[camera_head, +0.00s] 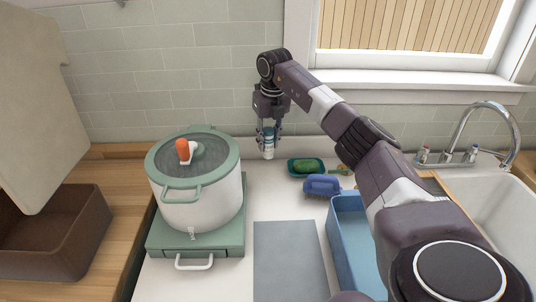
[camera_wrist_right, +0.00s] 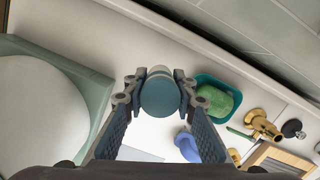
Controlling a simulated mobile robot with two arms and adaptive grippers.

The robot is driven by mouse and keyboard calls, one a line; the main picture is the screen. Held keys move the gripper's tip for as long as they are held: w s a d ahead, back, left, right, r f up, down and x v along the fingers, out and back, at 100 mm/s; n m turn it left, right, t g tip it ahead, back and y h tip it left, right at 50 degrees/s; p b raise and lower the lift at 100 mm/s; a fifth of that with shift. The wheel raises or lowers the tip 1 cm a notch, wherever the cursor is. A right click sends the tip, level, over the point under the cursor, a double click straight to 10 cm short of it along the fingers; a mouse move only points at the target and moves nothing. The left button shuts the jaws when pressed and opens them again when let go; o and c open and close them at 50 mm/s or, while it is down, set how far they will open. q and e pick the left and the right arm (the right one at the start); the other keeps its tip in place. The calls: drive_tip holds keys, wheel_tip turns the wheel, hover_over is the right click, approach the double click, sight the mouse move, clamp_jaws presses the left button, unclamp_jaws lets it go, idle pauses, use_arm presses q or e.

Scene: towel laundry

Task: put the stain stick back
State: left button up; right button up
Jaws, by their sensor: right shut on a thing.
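My right gripper (camera_head: 268,133) is near the back wall, pointing down, with its fingers shut around a small white cylinder with a blue-grey top, which looks like the stain stick (camera_head: 267,151). In the right wrist view, its round blue-grey top (camera_wrist_right: 160,96) lies between the two fingertips. The stick is upright, at the back of the white counter (camera_head: 262,195). I cannot tell whether its base touches the counter. My left gripper is not in view.
A green-lidded pot (camera_head: 205,205) with an orange-and-white item on its lid stands left. Right of the stick are a green sponge in a teal dish (camera_head: 292,172) and a blue object (camera_head: 321,185). A blue bin (camera_head: 345,235), grey mat (camera_head: 287,260) and sink (camera_head: 505,215) are nearer.

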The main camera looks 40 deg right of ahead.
sight(270, 132)
wheel_tip(270, 132, down, 2)
drive_tip(key=shift+s+f, duration=0.1)
wheel_tip(270, 132, down, 3)
drive_tip(key=shift+f+p, duration=0.15)
drive_tip(key=shift+p, duration=0.35)
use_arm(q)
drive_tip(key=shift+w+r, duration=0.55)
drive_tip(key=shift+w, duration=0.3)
use_arm(e)
drive_tip(key=shift+f, duration=0.15)
drive_tip(key=o, duration=1)
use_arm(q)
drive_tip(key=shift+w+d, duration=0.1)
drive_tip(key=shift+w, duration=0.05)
use_arm(e)
drive_tip(key=shift+o, duration=0.7)
